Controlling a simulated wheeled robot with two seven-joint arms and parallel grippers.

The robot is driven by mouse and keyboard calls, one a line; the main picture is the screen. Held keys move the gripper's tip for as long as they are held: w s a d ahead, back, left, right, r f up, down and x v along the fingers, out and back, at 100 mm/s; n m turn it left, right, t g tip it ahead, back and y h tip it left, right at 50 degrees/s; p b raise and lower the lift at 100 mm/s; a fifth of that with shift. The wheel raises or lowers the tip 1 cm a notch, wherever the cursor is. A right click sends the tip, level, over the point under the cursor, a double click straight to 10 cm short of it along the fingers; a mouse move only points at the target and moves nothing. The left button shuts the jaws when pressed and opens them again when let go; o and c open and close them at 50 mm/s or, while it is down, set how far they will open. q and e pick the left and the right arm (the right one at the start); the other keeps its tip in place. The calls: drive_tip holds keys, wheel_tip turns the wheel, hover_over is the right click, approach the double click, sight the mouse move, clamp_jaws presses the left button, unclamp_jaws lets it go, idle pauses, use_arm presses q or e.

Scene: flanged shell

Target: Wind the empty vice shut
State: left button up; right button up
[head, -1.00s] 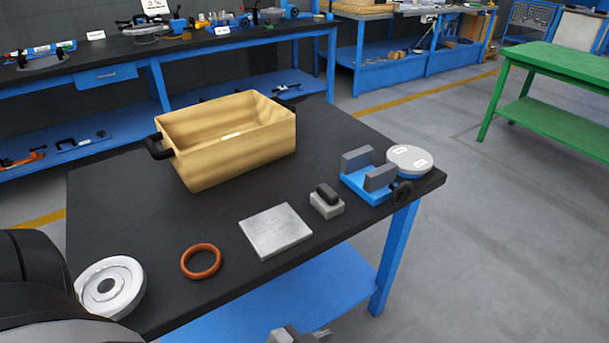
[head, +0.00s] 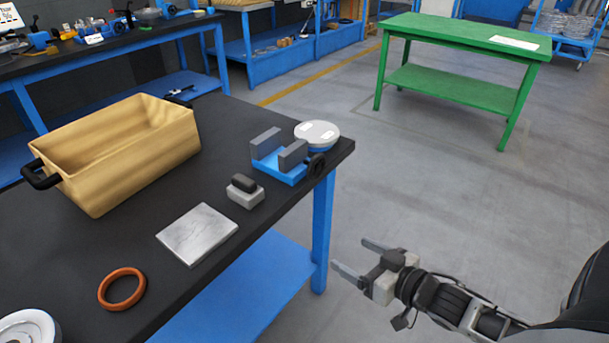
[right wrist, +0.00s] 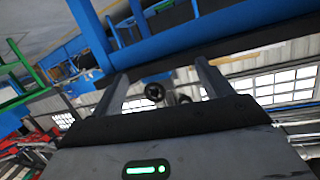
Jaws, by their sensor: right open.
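The vice (head: 279,158) stands near the right end of the black workbench, with a blue base and two grey jaws. Its jaws are apart with nothing between them. Its dark round handwheel (head: 316,166) faces the bench's front edge. My right gripper (head: 355,259) is open and empty, off the bench's edge, in front of the vice and lower right of it. In the right wrist view, the handwheel (right wrist: 155,92) shows between the two spread fingers, some way beyond them. My left gripper is not in view.
Open floor lies to the right.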

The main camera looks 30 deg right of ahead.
sight(319, 169)
drive_tip(key=w+d+r+n+t+y+b, duration=0.1)
drive_tip(key=w+d+r+n+t+y, duration=0.1)
drive_tip(key=w+d+r+y, duration=0.45)
drive_tip(key=w+a+h+b, duration=0.1)
drive_tip(key=w, duration=0.3)
drive_tip(key=w+a+r+h, duration=0.1)
drive_tip(key=w+a, duration=0.1)
drive_tip(key=w, duration=0.2)
drive_tip(key=w+a+r+h+b, duration=0.1)
drive_tip(key=w, duration=0.4)
drive_tip(key=shift+a+b, duration=0.15)
drive_tip(key=shift+b, duration=0.15)
drive_tip(key=c, duration=0.9)
